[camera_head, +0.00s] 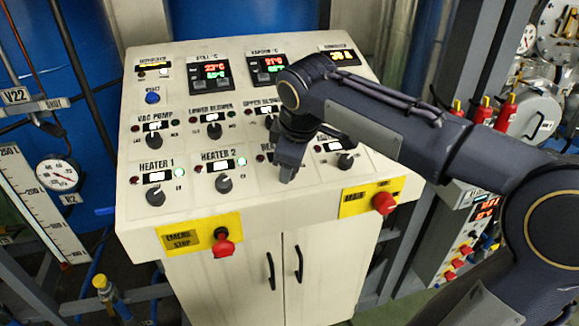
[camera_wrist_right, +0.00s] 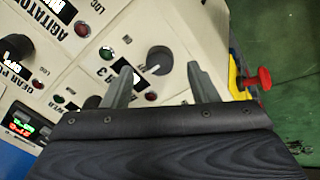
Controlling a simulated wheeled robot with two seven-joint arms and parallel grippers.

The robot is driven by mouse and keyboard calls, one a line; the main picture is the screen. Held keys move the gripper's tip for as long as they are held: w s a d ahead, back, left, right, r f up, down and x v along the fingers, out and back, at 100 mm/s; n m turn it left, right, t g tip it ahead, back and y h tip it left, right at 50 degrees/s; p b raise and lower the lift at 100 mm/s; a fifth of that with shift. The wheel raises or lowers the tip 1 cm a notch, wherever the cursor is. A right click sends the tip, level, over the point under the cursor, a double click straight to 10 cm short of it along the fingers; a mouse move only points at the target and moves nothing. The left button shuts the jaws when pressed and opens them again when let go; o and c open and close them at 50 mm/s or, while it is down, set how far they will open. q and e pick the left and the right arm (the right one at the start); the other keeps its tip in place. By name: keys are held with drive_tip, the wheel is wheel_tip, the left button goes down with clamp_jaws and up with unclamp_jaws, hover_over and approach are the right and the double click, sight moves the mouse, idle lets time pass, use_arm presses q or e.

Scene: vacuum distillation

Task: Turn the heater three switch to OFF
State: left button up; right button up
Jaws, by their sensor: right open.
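The heater three switch is a dark round knob (camera_wrist_right: 160,58) with a white mark. In the right wrist view it sits just beyond and between the two fingertips of my right gripper (camera_wrist_right: 160,72), which is open. Whether the fingers touch the knob I cannot tell. The white mark points toward the lower part of that view. A green lamp (camera_wrist_right: 127,39) and a red lamp (camera_wrist_right: 151,97) are near the knob. In the head view my right gripper (camera_head: 287,168) comes down over the heater three spot and hides most of it. My left gripper is not in view.
The heater 2 knob (camera_head: 224,184) and heater 1 knob (camera_head: 155,197) are to the left on the same sloped panel (camera_head: 130,225). Another knob (camera_head: 345,161) is close on the right. Red knobs on yellow plates (camera_head: 384,203) (camera_head: 223,246) stick out from the front edge.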

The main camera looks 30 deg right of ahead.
drive_tip(key=v, duration=0.5)
drive_tip(key=shift+f, duration=0.15)
drive_tip(key=s+a+f+m+y, duration=0.2)
drive_tip(key=s+f+m, duration=0.3)
drive_tip(key=s+f, duration=0.4)
drive_tip(key=s+a+f+m+t+y, duration=0.1)
drive_tip(key=s+a+f+m+y, duration=0.2)
drive_tip(key=s+f, duration=0.6)
drive_tip(key=a+m, duration=0.1)
drive_tip(key=m, duration=0.1)
drive_tip(key=shift+s+a+m, duration=0.25)
drive_tip(key=shift+s+m, duration=0.05)
